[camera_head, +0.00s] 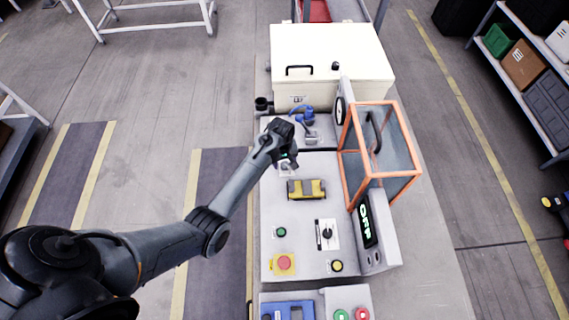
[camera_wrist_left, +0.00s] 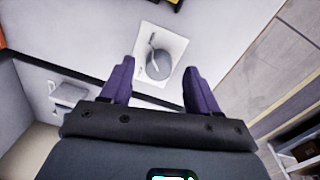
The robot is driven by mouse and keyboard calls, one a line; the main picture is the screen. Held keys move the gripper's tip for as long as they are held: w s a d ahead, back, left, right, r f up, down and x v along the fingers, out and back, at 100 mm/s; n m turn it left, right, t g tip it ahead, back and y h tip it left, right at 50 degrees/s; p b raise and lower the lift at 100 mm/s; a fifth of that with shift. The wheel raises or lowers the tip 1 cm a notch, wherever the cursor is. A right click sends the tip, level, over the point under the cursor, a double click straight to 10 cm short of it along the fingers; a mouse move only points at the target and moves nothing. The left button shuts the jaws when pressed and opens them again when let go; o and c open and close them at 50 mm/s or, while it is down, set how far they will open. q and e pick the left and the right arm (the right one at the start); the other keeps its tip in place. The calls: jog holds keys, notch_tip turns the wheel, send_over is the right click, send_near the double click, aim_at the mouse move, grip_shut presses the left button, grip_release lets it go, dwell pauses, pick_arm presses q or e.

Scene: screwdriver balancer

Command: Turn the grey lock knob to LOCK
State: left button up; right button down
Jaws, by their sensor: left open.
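The grey lock knob (camera_wrist_left: 159,64) is a round knob on a white plate (camera_wrist_left: 176,45) in the left wrist view. In the head view its plate (camera_head: 287,170) is partly hidden behind my left gripper (camera_head: 287,153). The left wrist view shows the two purple fingers of the left gripper (camera_wrist_left: 160,72) spread apart, one on each side of the knob. The fingers are open and not closed on it; whether they touch it or how high they are above it I cannot tell. My right gripper is not in view.
A yellow and black block (camera_head: 306,189) lies just nearer on the panel. An orange-framed guard (camera_head: 381,150) stands to the right. A black selector (camera_head: 327,233), a red button (camera_head: 284,263) and a green display (camera_head: 367,226) are nearer. A cream box (camera_head: 333,65) stands behind.

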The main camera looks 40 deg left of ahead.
pick_arm(q)
jog(key=shift+f, duration=0.85)
jog(key=c, duration=1)
jog(key=shift+c, duration=0.2)
